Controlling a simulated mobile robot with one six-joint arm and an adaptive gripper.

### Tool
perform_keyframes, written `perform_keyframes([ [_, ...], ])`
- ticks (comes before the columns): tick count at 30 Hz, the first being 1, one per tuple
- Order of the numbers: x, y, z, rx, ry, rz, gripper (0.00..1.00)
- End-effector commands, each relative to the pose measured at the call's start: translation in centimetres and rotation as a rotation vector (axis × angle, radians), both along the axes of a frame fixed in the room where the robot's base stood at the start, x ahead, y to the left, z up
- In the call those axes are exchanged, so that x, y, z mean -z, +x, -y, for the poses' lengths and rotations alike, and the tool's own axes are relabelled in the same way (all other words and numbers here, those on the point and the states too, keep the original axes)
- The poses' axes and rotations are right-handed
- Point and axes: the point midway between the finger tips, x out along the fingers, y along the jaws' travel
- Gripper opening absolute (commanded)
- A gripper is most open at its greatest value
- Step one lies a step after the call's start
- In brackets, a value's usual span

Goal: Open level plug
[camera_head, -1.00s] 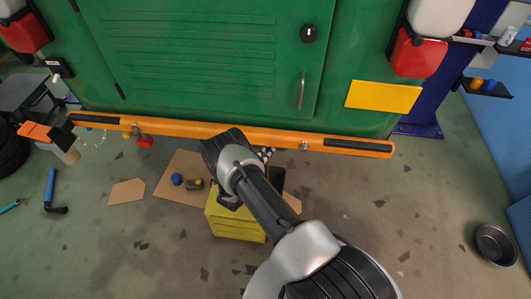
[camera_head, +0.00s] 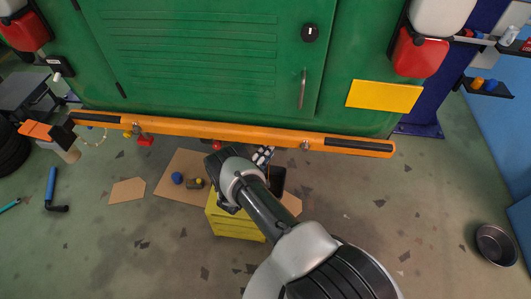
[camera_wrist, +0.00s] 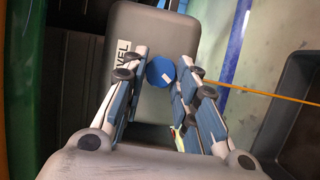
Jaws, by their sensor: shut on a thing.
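The level plug (camera_wrist: 161,71) is a blue, faceted cap with a small white mark, on a grey housing (camera_wrist: 150,35) in the wrist view. A white label on the housing, partly hidden by a finger, ends in "VEL". My gripper (camera_wrist: 158,73) is shut on the plug, with a finger on either side of it. In the head view my wrist (camera_head: 232,170) is below the orange bumper bar, and the plug and the fingertips cannot be made out there.
The orange bumper bar (camera_head: 240,132) crosses below the green cabinet (camera_head: 200,55). A yellow box (camera_head: 234,221) stands on the floor under my wrist. A black tray (camera_head: 278,181) is beside it. A round metal pan (camera_head: 495,245) lies at the right; floor around it is clear.

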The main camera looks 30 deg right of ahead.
Motion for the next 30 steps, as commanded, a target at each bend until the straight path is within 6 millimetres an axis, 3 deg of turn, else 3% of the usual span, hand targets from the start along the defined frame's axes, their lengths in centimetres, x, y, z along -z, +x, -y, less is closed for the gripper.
perform_keyframes([
  [5, -0.1, 0.1, 0.1, 0.001, 0.0, 0.004, 0.03],
  [6, -0.1, 0.1, 0.1, 0.001, 0.0, 0.004, 0.29],
  [14, -0.1, 0.0, 0.0, 0.0, 0.001, 0.003, 0.47],
  [25, 0.0, -0.1, -0.2, -0.001, 0.002, 0.001, 0.48],
  [30, 0.0, -1.1, -2.1, -0.005, 0.002, -0.001, 0.48],
])
